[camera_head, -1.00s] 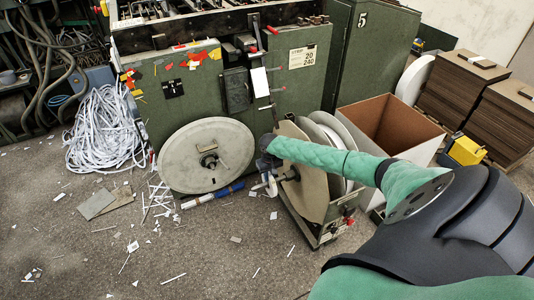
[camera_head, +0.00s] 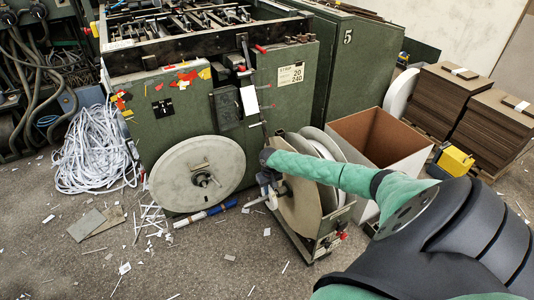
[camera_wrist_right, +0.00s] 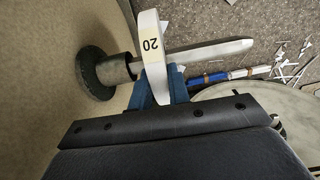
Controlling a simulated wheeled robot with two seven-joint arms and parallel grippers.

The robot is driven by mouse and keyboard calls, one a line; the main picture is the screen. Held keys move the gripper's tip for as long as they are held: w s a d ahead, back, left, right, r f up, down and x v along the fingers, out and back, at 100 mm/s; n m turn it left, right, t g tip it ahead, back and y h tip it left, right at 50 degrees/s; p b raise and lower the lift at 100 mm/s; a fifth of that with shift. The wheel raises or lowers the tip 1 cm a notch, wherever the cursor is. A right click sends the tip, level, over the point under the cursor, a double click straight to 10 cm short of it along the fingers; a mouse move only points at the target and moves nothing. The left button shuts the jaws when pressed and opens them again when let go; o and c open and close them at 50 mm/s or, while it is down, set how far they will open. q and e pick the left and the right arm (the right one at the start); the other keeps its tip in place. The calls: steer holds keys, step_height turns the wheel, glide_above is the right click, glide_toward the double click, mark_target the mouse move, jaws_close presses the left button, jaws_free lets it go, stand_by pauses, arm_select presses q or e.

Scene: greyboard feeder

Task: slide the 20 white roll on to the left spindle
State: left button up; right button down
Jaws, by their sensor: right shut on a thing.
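A narrow white roll (camera_wrist_right: 150,55) with the number 20 on its edge is in the blue fingers of my right gripper (camera_wrist_right: 160,92), which is shut on it. A silver spindle rod (camera_wrist_right: 225,52) with a dark round knob (camera_wrist_right: 92,72) at its base shows on both sides of the roll. I cannot tell whether the roll is around the rod or in front of it. In the head view my right gripper (camera_head: 268,186) is at the near face of the tan disc (camera_head: 299,207) on the low cart; the roll is small there. My left gripper is not in view.
A large pale disc (camera_head: 197,174) with a hub stands against the green machine (camera_head: 180,125). An open cardboard box (camera_head: 385,140) is behind the cart.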

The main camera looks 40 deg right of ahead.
steer(key=shift+s+d, duration=0.15)
steer(key=shift+d, duration=0.5)
steer(key=shift+s+d, duration=0.15)
steer(key=shift+d, duration=0.5)
steer(key=shift+d, duration=0.1)
steer(key=c, duration=1.3)
jaws_free()
steer(key=shift+o, duration=0.2)
step_height(320, 180, up, 8)
steer(key=p, duration=0.1)
steer(key=shift+f, duration=0.1)
